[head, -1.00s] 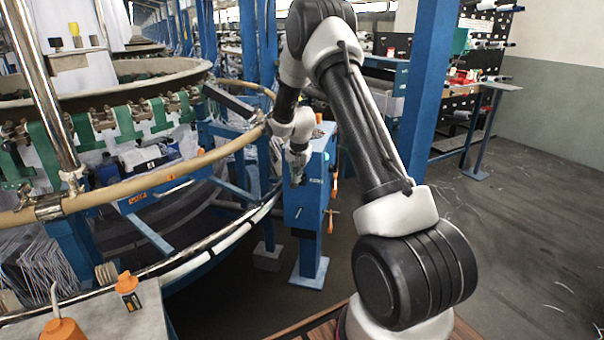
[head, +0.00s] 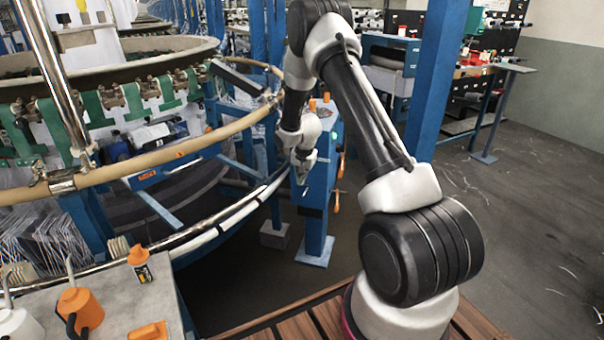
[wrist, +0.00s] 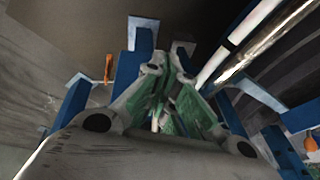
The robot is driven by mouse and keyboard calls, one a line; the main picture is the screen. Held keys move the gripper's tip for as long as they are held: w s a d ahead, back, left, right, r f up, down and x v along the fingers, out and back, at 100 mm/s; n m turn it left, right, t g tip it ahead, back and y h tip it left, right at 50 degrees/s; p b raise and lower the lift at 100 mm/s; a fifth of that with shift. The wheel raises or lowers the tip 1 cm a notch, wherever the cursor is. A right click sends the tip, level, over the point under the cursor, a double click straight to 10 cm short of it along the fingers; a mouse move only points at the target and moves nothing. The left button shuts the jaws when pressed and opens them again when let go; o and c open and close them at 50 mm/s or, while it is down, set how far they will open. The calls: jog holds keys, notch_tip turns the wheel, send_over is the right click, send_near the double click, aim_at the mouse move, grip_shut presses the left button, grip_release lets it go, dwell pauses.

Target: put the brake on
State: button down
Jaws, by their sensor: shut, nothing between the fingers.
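My gripper (head: 302,178) is shut and empty. In the head view it points down, overlapping the left side of the blue box on a post (head: 316,205); I cannot tell if it touches. Its green-padded fingers meet in the wrist view (wrist: 168,75). Orange-handled levers show on the box's right side: one lower (head: 336,200) and one higher (head: 341,166). An orange handle also shows in the wrist view (wrist: 108,68), left of the fingers and apart from them. I cannot tell which handle is the brake.
The loom's tan ring (head: 205,142) and chrome rail (head: 215,222) curve past the arm's left side. The floor at right is open around a blue column (head: 432,85).

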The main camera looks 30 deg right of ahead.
jog(key=shift+f, duration=0.3)
dwell(0.5)
